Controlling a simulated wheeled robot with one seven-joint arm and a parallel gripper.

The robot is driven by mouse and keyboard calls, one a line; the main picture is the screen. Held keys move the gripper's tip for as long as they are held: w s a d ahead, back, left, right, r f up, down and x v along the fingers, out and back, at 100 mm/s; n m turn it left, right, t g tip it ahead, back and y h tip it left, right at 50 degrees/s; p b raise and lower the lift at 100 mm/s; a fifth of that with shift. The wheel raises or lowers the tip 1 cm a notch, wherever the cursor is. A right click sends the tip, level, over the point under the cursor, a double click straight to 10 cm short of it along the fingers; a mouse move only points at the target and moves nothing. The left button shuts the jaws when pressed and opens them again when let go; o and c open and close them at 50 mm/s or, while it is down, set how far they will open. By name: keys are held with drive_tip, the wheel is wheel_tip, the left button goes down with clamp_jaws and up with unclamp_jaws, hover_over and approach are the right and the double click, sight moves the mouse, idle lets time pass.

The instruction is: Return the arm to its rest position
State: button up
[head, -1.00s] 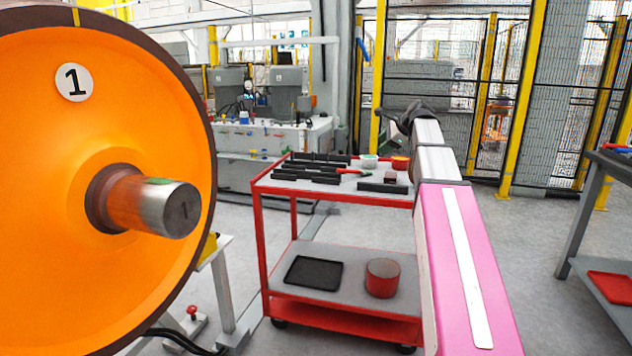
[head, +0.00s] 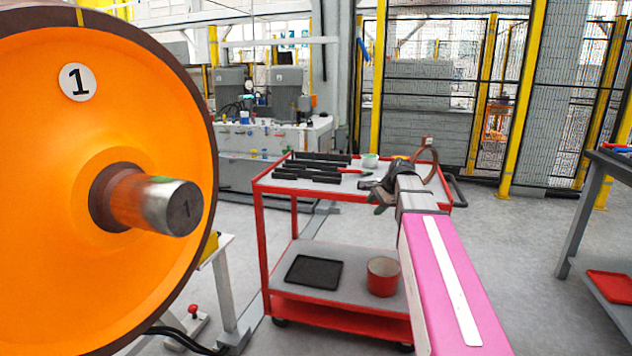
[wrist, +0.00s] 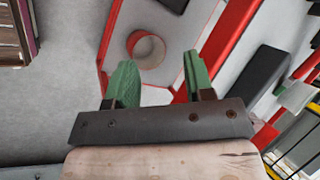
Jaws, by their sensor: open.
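My arm, a pink and white link, reaches forward from the lower right in the head view. My gripper (head: 379,200) is at its far end, over the right part of the red cart's top shelf (head: 330,200). In the wrist view my gripper (wrist: 158,84) shows two green fingers spread apart with nothing between them. Below and past the fingers, the wrist view shows the cart's red rim and a red round bin (wrist: 146,48) on the lower shelf. My arm and gripper hide part of the cart top.
The bin (head: 383,276) and a black tray (head: 313,271) lie below. A large orange wheel (head: 60,200) with an axle end (head: 170,206) fills the left. A grey table (head: 604,220) stands right.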

drive_tip(key=s+a+f+n+g+h, duration=0.1)
drive_tip(key=s+f+n+g+h, duration=0.1)
drive_tip(key=s+f+n, duration=0.4)
drive_tip(key=s+a+f+n+g+h, duration=0.1)
drive_tip(key=s+f+n, duration=0.5)
drive_tip(key=s+f, duration=1.1)
wheel_tip(320, 180, down, 4)
drive_tip(key=shift+a+r+g+h, duration=0.1)
drive_tip(key=shift+a+g+h, duration=0.2)
drive_tip(key=shift+g+h, duration=0.3)
